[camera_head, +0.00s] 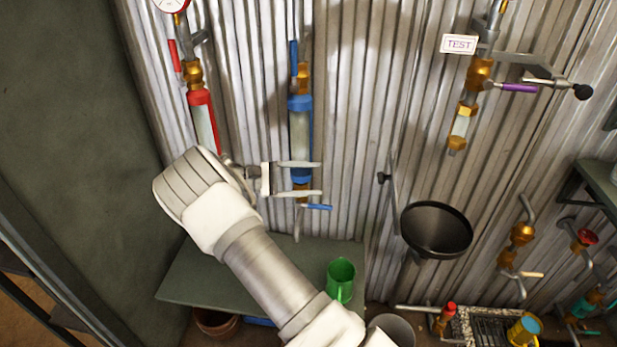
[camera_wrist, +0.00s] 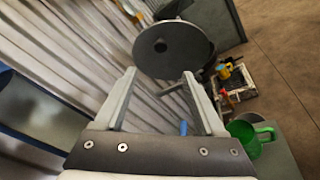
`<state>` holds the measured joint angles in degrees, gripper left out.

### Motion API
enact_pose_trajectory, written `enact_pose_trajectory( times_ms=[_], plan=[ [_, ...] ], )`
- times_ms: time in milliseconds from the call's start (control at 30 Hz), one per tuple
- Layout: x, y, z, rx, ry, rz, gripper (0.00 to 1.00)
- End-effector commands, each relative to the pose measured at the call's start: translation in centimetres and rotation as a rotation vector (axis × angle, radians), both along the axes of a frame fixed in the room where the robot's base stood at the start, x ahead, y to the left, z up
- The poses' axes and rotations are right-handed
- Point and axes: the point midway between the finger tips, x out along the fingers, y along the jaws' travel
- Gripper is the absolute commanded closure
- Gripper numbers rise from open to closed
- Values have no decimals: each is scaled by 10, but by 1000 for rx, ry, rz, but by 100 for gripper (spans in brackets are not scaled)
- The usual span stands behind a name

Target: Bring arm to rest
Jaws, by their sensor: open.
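My gripper (camera_head: 318,179) is at the end of my raised arm, in front of the corrugated wall in the head view. Its two fingers are spread apart, one above the other, level with the lower part of a blue-ended clear cylinder (camera_head: 300,130) on a vertical pipe. I cannot tell whether the fingers touch the pipe. In the wrist view the fingers (camera_wrist: 160,98) are wide apart with nothing held between them. A blue-handled lever (camera_head: 319,207) sits just below the lower finger.
A green mug (camera_head: 341,280) stands on a grey shelf (camera_head: 205,274) below my arm. A black funnel (camera_head: 436,230) is to the right. A red-ended cylinder (camera_head: 203,122) is at left. A TEST sign (camera_head: 459,44) and purple-handled lever (camera_head: 518,88) are at upper right.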

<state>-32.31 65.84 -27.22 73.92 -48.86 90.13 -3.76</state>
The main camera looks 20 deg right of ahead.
Motion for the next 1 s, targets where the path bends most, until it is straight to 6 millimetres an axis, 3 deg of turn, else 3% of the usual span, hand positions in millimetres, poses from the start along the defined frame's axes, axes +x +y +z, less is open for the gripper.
enact_pose_trajectory(
  times_ms=[200, 367, 700, 1000],
  plan=[
    [-1, -1, 2, 9, -3, -5, 28],
    [-12, -11, 15, 100, -32, -47, 28],
    [-65, -32, 59, 472, -176, -179, 28],
    [-118, -27, 96, 778, -339, -247, 28]
  ],
)
